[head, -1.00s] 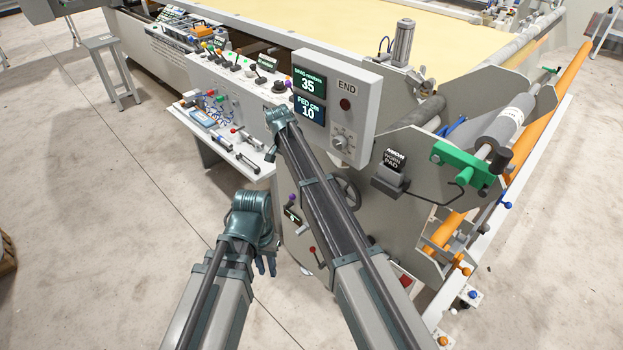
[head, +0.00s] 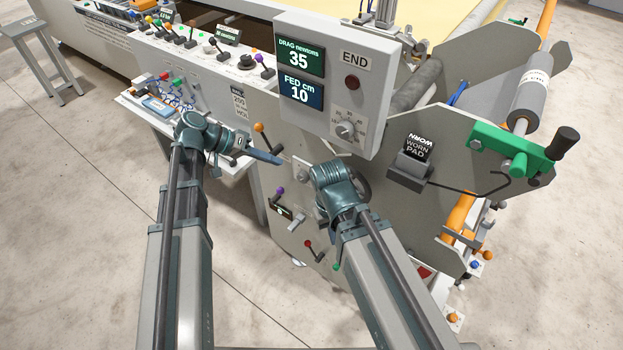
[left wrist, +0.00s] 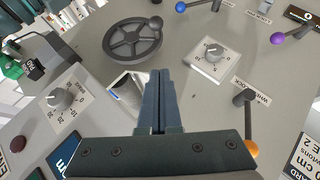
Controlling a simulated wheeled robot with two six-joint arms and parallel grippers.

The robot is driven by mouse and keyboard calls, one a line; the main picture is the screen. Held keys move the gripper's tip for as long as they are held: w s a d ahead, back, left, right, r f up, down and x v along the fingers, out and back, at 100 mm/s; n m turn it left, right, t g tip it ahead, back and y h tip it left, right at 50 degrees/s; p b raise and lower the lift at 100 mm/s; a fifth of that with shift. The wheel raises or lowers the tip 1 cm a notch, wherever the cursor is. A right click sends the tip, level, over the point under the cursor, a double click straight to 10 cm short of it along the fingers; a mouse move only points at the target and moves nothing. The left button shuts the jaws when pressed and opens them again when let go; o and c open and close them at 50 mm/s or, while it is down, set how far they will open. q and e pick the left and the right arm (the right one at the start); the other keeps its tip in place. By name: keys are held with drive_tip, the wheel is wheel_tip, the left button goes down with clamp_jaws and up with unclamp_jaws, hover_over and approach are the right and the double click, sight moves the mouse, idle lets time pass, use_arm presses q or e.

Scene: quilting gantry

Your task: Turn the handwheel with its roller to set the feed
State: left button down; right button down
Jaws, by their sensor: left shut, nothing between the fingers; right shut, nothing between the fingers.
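The dark spoked handwheel (left wrist: 133,42) is on the grey machine plate in the left wrist view, with a small round knob (left wrist: 156,24) at its rim. In the head view the handwheel (head: 364,190) is mostly hidden behind my right gripper (head: 335,190), whose fingers are out of sight. My left gripper (head: 268,157) is shut and empty, pointing right in front of the plate, left of the handwheel. In the left wrist view its closed fingers (left wrist: 161,75) lie below the handwheel, apart from it in the picture. The feed display (head: 301,94) reads FED cm 10.
The display box (head: 376,90) juts out above my grippers; its drag screen (head: 300,56) reads 35. An orange-knobbed lever (head: 266,135) is beside my left fingers. A purple-knobbed lever (head: 276,195) and a red-knobbed lever (head: 310,248) sit lower. A grey roller (head: 531,92) is at upper right.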

use_arm(q)
drive_tip(key=s+f+b+x, duration=0.1)
drive_tip(key=s+b+x, duration=0.2)
drive_tip(key=b+x, duration=0.5)
drive_tip(key=shift+b+x, duration=0.3)
drive_tip(key=shift+x, duration=2)
drive_tip(key=shift+f, duration=0.1)
drive_tip(key=shift+f+h+b, duration=0.25)
drive_tip(key=shift+h+b, duration=0.15)
drive_tip(key=shift+b, duration=0.3)
drive_tip(key=shift+f, duration=0.1)
